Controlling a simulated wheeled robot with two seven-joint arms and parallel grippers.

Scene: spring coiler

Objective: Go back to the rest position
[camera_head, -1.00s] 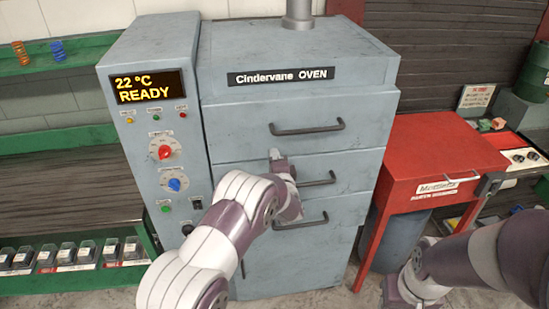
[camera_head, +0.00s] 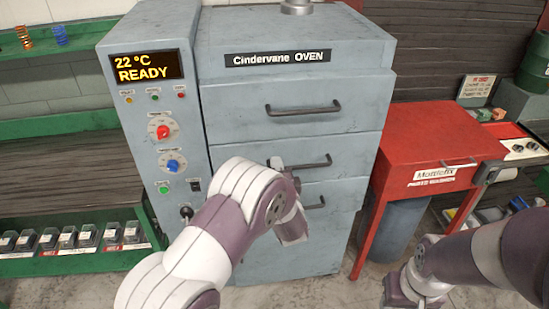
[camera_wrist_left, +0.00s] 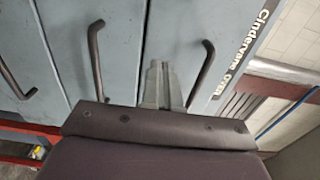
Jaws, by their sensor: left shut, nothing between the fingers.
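My left gripper (camera_head: 277,163) is in front of the grey Cindervane oven (camera_head: 290,87), near its middle drawer handle (camera_head: 312,163). In the left wrist view my left gripper (camera_wrist_left: 158,82) is shut and empty, with its fingers together between two bar handles. I cannot tell whether it touches the oven front. The oven's drawers look closed.
The oven display (camera_head: 146,67) reads 22 °C READY. A red cabinet (camera_head: 432,150) stands at the right of the oven. A green shelf (camera_head: 70,125) with coloured springs and small boxes is at the left. Bare floor shows in front.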

